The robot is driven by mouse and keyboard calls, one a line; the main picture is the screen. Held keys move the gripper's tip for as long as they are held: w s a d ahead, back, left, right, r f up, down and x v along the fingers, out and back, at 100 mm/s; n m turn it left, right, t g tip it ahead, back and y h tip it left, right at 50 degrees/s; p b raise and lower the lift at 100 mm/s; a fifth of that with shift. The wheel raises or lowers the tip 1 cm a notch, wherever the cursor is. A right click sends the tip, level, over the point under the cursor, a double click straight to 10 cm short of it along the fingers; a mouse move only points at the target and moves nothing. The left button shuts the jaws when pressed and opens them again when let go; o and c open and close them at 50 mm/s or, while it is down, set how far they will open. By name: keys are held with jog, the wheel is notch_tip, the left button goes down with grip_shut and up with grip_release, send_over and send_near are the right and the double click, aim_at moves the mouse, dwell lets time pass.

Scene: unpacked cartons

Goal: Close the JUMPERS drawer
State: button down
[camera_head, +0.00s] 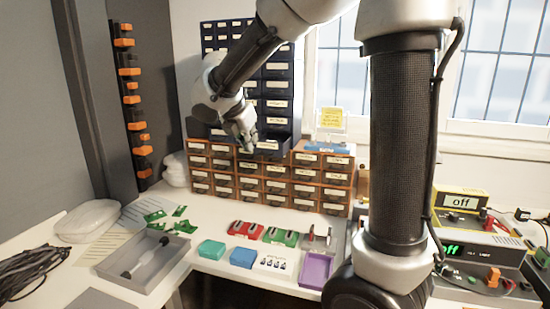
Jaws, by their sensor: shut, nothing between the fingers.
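A bank of small labelled drawers stands against the back wall. Its upper part is a dark blue cabinet (278,88) and its lower part is an orange-brown cabinet (276,176). The labels are too small to read, so I cannot tell by its label which drawer is JUMPERS. A dark blue drawer (269,145) in the bottom blue row seems to stick out, just right of my gripper. My gripper (247,148) is shut and empty, pointing down in front of that row. I cannot tell whether it touches the drawer. My arm hides part of the blue cabinet.
On the white table are a grey tray (136,289), a teal box (211,249), a blue box (243,257), a purple tray (315,268) and red and green holders. Instruments (468,263) stand at right. Dark cable (28,272) lies at left. A yellow sign (332,117) stands right of the cabinet.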

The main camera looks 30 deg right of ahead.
aim_at(272, 145)
jog(key=w+d+f+n, duration=0.2)
jog(key=w+d+f, duration=0.5)
jog(key=f, duration=0.1)
jog(key=shift+w+d+f, duration=0.15)
jog(key=shift+w, duration=0.2)
dwell(0.4)
jog(key=w+d, duration=0.9)
jog(key=shift+a, duration=0.1)
